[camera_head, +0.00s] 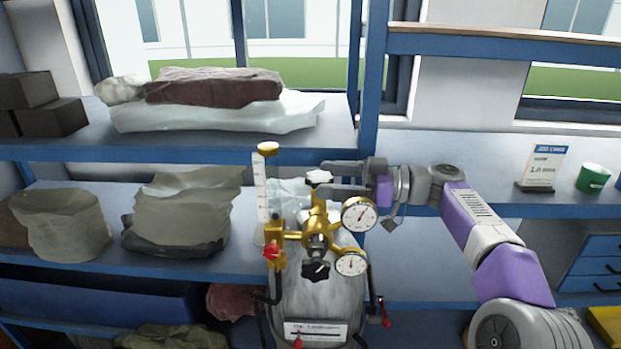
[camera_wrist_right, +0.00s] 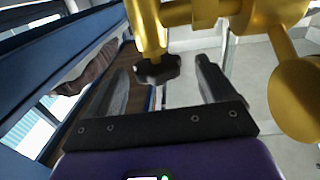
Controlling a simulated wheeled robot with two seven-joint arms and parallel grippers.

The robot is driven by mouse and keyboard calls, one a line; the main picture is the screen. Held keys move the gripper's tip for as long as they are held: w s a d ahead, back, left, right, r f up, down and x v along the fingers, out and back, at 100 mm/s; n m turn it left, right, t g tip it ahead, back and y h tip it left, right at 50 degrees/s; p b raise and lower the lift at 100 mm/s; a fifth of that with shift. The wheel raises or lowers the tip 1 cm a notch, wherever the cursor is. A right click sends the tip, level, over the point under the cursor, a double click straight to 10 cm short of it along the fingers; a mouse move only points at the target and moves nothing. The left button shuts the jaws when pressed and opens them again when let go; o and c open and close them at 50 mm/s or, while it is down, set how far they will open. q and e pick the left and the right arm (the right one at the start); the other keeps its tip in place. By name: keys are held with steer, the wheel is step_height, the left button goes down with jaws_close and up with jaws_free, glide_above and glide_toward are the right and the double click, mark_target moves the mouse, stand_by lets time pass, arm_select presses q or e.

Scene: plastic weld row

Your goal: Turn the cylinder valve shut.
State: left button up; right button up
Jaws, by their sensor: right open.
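The lobed valve knob (camera_head: 319,177) is at the top of the brass stem and looks pale in the head view. In the right wrist view a dark lobed knob (camera_wrist_right: 157,70) shows at the end of a brass stem. My right gripper (camera_head: 332,178) is open, coming from the right, its fingers (camera_wrist_right: 163,72) on either side of the knob with gaps visible. Contact does not show. My left gripper is out of view.
Two round gauges (camera_head: 359,214) and a black regulator knob (camera_head: 316,270) sit close below my right gripper. A flowmeter tube (camera_head: 262,195) stands left of the valve. Shelves behind hold bags (camera_head: 181,215); a sign (camera_head: 541,167) and green cup (camera_head: 592,178) stand right.

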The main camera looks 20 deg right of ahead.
mark_target(311, 176)
steer(key=x, duration=0.4)
steer(key=shift+w+a+p, duration=0.15)
steer(key=shift+w+p, duration=0.05)
steer(key=shift+p, duration=0.15)
steer(key=c, duration=1)
steer(key=m+t+h+b, duration=0.1)
steer(key=b, duration=0.2)
steer(key=m+t+h+b, duration=0.1)
steer(key=b, duration=0.1)
steer(key=m+t+h+b, duration=0.1)
steer(key=t+b, duration=0.1)
steer(key=b, duration=0.1)
steer(key=shift+w+f+b, duration=0.2)
steer(key=shift+f+b, duration=0.1)
steer(key=shift+c, duration=0.2)
steer(key=shift+r+m+t+h+b, duration=0.2)
steer(key=shift+m+t+h+b, duration=0.4)
steer(key=shift+m+h, duration=0.15)
steer(key=o, duration=1)
steer(key=shift+d, duration=0.25)
